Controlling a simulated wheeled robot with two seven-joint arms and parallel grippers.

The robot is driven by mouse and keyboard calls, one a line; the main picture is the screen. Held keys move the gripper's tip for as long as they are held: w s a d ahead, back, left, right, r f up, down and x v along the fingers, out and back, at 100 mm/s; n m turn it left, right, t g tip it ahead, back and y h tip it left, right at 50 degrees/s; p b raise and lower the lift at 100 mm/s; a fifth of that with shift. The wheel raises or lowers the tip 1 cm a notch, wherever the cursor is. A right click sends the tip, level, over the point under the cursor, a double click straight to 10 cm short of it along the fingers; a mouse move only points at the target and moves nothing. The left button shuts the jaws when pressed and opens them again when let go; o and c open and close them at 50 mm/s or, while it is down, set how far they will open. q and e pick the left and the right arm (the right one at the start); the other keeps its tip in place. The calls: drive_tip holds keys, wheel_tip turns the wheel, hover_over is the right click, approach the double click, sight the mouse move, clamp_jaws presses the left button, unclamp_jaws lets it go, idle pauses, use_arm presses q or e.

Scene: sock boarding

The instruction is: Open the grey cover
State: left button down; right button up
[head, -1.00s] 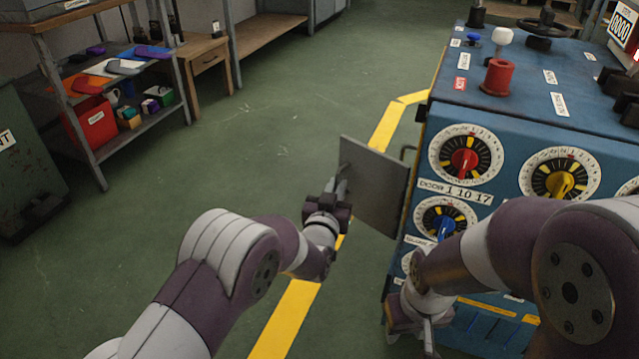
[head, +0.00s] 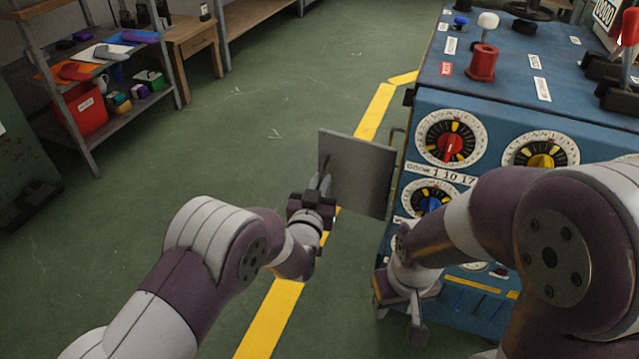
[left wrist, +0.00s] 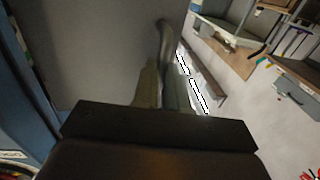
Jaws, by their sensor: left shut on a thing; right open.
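The grey cover (head: 358,172) is a flat square panel. It stands out from the left side of the blue machine (head: 500,125), swung away from it. My left gripper (head: 323,190) is at the cover's left edge and shut on its handle, a curved grey bar (left wrist: 166,45) that rises from the jaws in the left wrist view. The cover's grey face (left wrist: 95,50) fills the upper left there. My right gripper (head: 416,325) is open and empty, low in front of the machine. What lies behind the cover is hidden.
The machine's front has dials, such as a red-knobbed one (head: 451,138). My right arm hides part of that front. A shelf rack (head: 135,110) with a red bin (head: 84,112) stands at the back left. Green floor with a yellow line (head: 270,315) is clear left of the cover.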

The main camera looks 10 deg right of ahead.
use_arm(q)
drive_tip(key=shift+s+d, duration=0.2)
drive_tip(key=shift+d, duration=0.2)
drive_tip(key=c, duration=1.2)
unclamp_jaws()
drive_tip(key=shift+d, duration=0.1)
drive_tip(key=shift+o, duration=0.2)
drive_tip(key=shift+d, duration=0.1)
drive_tip(key=shift+a, duration=0.2)
drive_tip(key=shift+s+a+p, duration=0.1)
drive_tip(key=shift+s+p, duration=0.15)
drive_tip(key=shift+p, duration=0.05)
drive_tip(key=p+v, duration=0.4)
drive_tip(key=v, duration=0.8)
drive_tip(key=shift+p, duration=0.4)
drive_tip(key=shift+f, duration=0.15)
